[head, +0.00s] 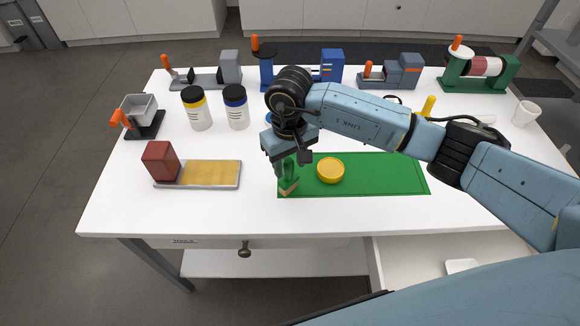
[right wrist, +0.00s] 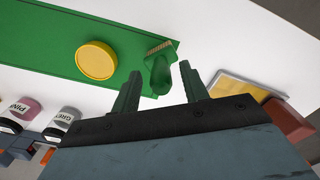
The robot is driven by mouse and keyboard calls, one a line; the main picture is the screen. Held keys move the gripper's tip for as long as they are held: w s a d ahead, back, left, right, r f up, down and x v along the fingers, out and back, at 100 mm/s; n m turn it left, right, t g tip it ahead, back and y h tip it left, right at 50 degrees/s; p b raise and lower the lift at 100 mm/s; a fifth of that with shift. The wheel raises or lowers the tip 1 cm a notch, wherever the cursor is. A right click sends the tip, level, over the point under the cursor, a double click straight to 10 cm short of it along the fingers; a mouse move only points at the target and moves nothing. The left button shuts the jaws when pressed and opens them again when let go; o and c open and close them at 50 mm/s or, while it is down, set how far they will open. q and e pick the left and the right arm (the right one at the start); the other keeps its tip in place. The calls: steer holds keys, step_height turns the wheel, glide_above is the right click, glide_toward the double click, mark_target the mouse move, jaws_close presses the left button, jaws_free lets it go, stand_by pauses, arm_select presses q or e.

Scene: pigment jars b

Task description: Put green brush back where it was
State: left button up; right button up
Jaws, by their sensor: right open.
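The green brush (head: 288,183) stands at the left end of the green mat (head: 400,175), with its tan bristles at the bottom. In the right wrist view the brush (right wrist: 160,74) shows between and slightly beyond my two fingertips, its bristle edge pointing away from me. My right gripper (head: 287,162) is above the brush, pointing down, and partly hides its handle. In the right wrist view my right gripper (right wrist: 160,70) is open, with a gap visible on either side of the brush. My left gripper is not in view.
A yellow round lid (head: 330,170) lies on the mat, right of the brush. A tan pad with a red block (head: 160,161) is to the left. Two jars (head: 236,107) and several clamp-like devices stand behind. An open drawer (head: 420,262) juts out at front right.

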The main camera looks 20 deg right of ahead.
step_height(320, 180, up, 10)
steer(key=shift+f, duration=0.2)
